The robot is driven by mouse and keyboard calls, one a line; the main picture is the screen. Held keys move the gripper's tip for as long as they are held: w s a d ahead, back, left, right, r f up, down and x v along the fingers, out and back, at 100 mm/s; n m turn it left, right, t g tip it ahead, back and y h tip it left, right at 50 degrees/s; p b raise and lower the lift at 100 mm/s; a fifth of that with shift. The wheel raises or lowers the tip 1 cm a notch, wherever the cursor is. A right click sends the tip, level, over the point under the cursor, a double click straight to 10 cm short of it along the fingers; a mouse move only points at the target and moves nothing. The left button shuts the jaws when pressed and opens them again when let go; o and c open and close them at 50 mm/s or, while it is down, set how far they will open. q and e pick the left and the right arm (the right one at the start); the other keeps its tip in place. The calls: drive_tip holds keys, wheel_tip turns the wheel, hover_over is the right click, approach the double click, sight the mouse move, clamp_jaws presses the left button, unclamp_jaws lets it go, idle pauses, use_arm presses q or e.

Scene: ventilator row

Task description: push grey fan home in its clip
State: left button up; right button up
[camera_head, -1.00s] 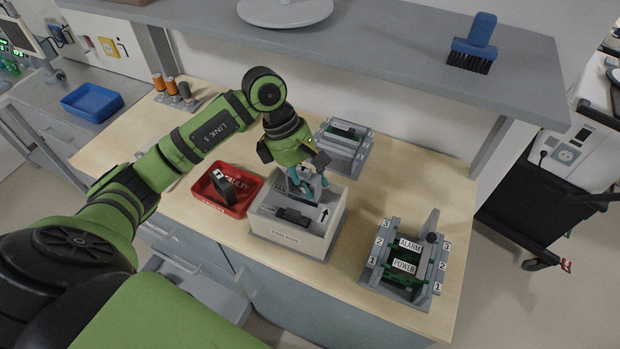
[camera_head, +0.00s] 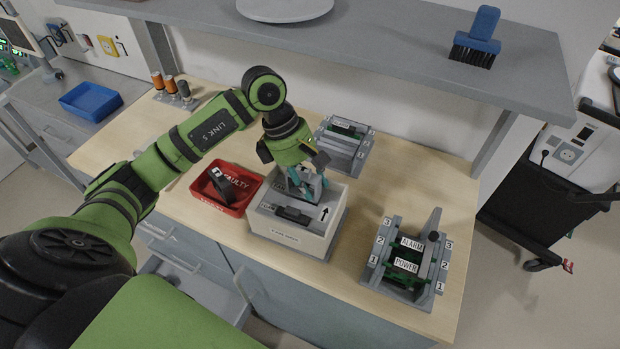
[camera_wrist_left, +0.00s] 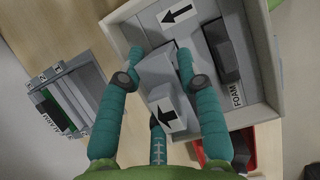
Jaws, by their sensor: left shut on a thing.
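My left gripper (camera_head: 307,184) is shut on the grey fan (camera_wrist_left: 158,75), over the back part of the pale ventilator housing (camera_head: 292,240). In the left wrist view the gripper's teal fingers (camera_wrist_left: 160,62) straddle the fan's grey block, and a black arrow shows on a light face near it. The fan is down at the housing's slot next to a wall. The clip is hidden, and I cannot tell whether the fan is fully seated. A dark foam block (camera_head: 293,215) lies in the front slot, beside the FOAM label. My right gripper is not in view.
A red FAULTY tray (camera_head: 232,207) with a dark part in it stands left of the housing. A grey rack (camera_head: 373,277) with ALARM and POWER boards is at right. Another grey rack (camera_head: 352,160) stands behind. A shelf (camera_head: 390,55) overhangs the back.

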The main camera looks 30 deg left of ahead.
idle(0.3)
use_arm(q)
drive_tip(key=shift+f+b, duration=0.15)
drive_tip(key=shift+b, duration=0.35)
drive_tip(key=shift+f, duration=0.1)
drive_tip(key=shift+f+b, duration=0.65)
drive_tip(key=shift+b, duration=0.25)
